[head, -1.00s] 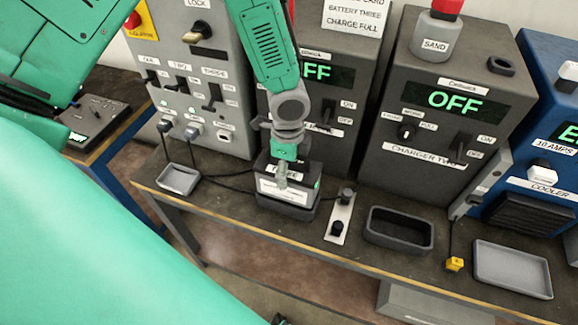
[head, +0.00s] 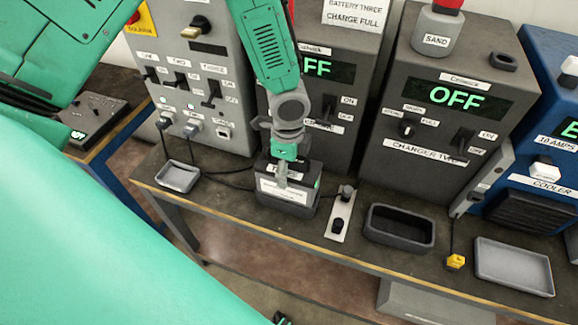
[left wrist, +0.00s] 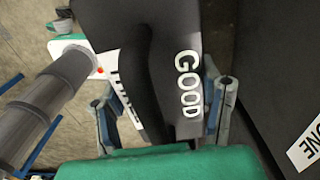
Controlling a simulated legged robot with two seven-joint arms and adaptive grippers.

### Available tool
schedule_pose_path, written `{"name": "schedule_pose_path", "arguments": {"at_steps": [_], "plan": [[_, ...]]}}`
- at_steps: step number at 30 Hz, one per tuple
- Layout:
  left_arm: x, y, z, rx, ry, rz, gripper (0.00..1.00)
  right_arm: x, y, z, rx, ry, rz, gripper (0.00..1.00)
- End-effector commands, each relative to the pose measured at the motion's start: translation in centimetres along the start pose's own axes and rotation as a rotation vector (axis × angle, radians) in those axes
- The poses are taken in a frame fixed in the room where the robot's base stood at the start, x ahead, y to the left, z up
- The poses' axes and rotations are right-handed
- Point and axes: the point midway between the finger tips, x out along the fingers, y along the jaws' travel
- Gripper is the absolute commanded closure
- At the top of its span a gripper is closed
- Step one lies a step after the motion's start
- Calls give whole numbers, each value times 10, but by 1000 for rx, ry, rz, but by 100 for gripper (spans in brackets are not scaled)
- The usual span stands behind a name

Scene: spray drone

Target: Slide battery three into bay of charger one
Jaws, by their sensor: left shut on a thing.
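Battery three (head: 290,190) is a dark box with white labels on the bench in front of charger one (head: 345,85). It sits upright in the dark bay at charger one's foot, whose rim is mostly hidden. My left gripper (head: 286,170) comes down from above and is shut on the battery's top handle. In the left wrist view the battery (left wrist: 187,55) reads "GOOD", with another label partly hidden, between the fingers of my left gripper (left wrist: 162,108). Charger one's display is partly hidden by my left arm. My right gripper is not in view.
Charger two (head: 440,110), reading OFF, stands to the right with an empty dark bay (head: 400,242) before it. A switch plate (head: 341,213) lies close to the battery's right. Grey trays stand at left (head: 178,177) and right (head: 512,288). Cables run behind the left tray.

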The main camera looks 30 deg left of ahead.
Motion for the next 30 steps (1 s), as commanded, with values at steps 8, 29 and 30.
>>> {"name": "schedule_pose_path", "arguments": {"at_steps": [8,29,30], "plan": [[4,-2,-1,0,1,-4,92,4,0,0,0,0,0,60],[18,-2,-1,0,2,-4,92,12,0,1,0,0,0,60],[19,-2,-1,0,2,-4,92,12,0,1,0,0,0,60]]}}
